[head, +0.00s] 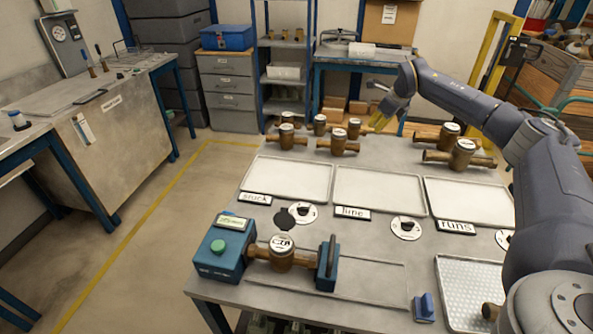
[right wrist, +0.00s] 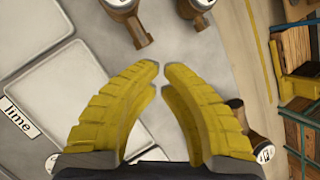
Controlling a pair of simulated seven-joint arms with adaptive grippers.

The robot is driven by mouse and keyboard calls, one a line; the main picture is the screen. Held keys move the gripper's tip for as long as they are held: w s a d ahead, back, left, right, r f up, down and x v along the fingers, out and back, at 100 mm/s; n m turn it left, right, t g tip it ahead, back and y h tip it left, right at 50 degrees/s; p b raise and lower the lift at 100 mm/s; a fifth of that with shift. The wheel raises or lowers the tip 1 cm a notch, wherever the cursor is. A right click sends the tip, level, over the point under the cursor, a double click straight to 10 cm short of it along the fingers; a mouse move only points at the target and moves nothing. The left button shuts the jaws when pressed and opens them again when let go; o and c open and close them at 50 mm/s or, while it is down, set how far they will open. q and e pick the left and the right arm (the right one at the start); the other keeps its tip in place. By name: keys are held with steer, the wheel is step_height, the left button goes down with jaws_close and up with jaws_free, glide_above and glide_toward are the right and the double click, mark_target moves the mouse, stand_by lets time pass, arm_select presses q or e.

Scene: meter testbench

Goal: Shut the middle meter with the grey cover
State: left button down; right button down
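Several brass meters with white round faces stand at the back of the bench, among them a front one (head: 338,141) and a left one (head: 286,137). Another pair stands at the back right (head: 463,155). One meter (head: 282,252) sits in the blue test fixture (head: 222,252), a dark grey disc (head: 284,218) behind its face. My right gripper (head: 379,121) is over the back edge, empty, fingertips slightly apart (right wrist: 161,70). My left gripper is not in view.
Three pale trays, labelled stuck (head: 257,199), lime (head: 353,213) and runs (head: 457,228), fill the bench's middle. A perforated tray (head: 468,285) and a small blue block (head: 424,307) are at the front right. My right arm covers the right side.

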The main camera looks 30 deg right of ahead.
mark_target(285, 216)
steer(key=s+a+n+g+y, duration=0.2)
steer(key=a+n, duration=0.4)
steer(key=a, duration=0.6)
steer(key=s+a+n+g+y, duration=0.1)
steer(key=s+a+n+g, duration=0.1)
steer(key=a+n, duration=0.75)
steer(key=s+a+r+n+g, duration=0.2)
steer(key=s+a+n, duration=0.25)
steer(key=a, duration=0.35)
steer(key=s+a+r+n+g, duration=0.2)
steer(key=s+a+n, duration=0.2)
steer(key=s+a, duration=0.3)
steer(key=shift+n+g, duration=0.3)
steer(key=shift+s+a+f, duration=0.75)
steer(key=shift+s+a, duration=0.2)
steer(key=shift+a, duration=0.2)
steer(key=shift+s+a+f, duration=0.8)
steer(key=shift+s+a, duration=0.2)
steer(key=shift+a, duration=0.15)
steer(key=shift+s+a+f, duration=0.75)
steer(key=shift+s+a, duration=0.2)
steer(key=shift+a, duration=0.2)
steer(key=shift+s+a, duration=0.4)
steer(key=shift+s, duration=0.1)
steer(key=shift+s+a+f, duration=0.1)
steer(key=shift+s+f, duration=0.05)
steer(key=shift+r, duration=3.55)
